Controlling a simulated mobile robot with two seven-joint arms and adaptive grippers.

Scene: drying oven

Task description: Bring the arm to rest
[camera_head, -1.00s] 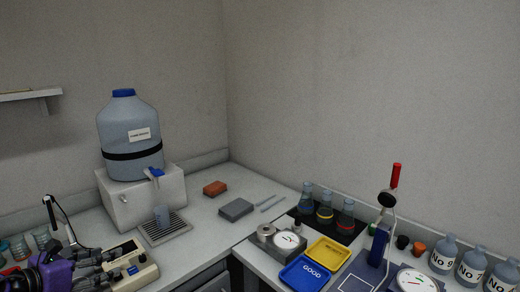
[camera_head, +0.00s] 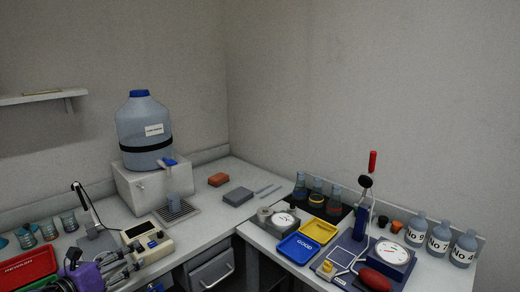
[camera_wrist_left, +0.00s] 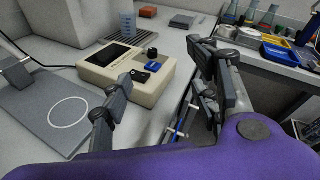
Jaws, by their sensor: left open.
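My left gripper (camera_head: 118,262) is at the lower left of the head view, with a purple body and dark fingers. It is at the front of the counter, just in front of a beige instrument (camera_head: 152,250) with a dark display. In the left wrist view the fingers (camera_wrist_left: 162,72) are spread wide apart with nothing between them. The beige instrument (camera_wrist_left: 128,72) shows beyond them, and the counter's front edge runs below. My right gripper is not in view.
A red tray (camera_head: 28,268) lies left of the gripper, with glass beakers (camera_head: 50,232) behind it. A stand with a grey base (camera_head: 98,243) is close by. A water dispenser (camera_head: 145,135) stands behind. Blue (camera_head: 298,248) and yellow (camera_head: 320,231) trays sit on the right counter.

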